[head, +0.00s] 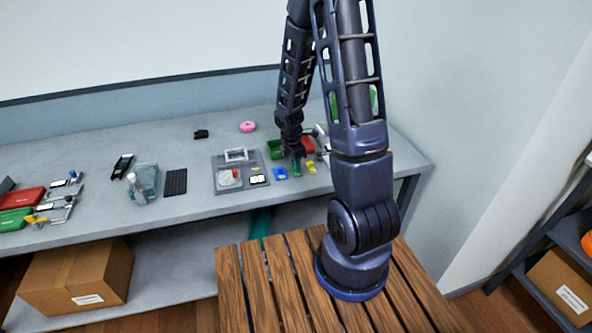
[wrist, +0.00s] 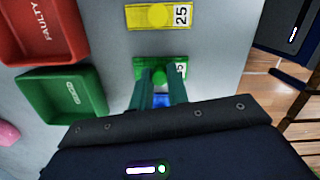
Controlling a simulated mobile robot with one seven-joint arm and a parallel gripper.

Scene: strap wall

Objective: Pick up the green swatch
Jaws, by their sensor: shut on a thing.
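The green swatch (wrist: 145,63) shows in the wrist view as a flat green plate with a white number label and a raised knob, between the yellow swatch (wrist: 137,17) and the blue swatch (wrist: 162,101). My gripper (wrist: 160,80) has its two teal fingers shut on the green swatch's knob; the fingers hide part of the plate and label. I cannot tell whether the plate touches the bench. In the head view my gripper (head: 296,165) is at the bench, between the blue swatch (head: 280,173) and the yellow swatch (head: 311,168).
A green bin (wrist: 62,97) and a red bin marked FAULTY (wrist: 42,30) stand beside the swatches. In the head view, a grey tray (head: 222,161) with parts lies left of them, with a black pad (head: 176,182) farther left.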

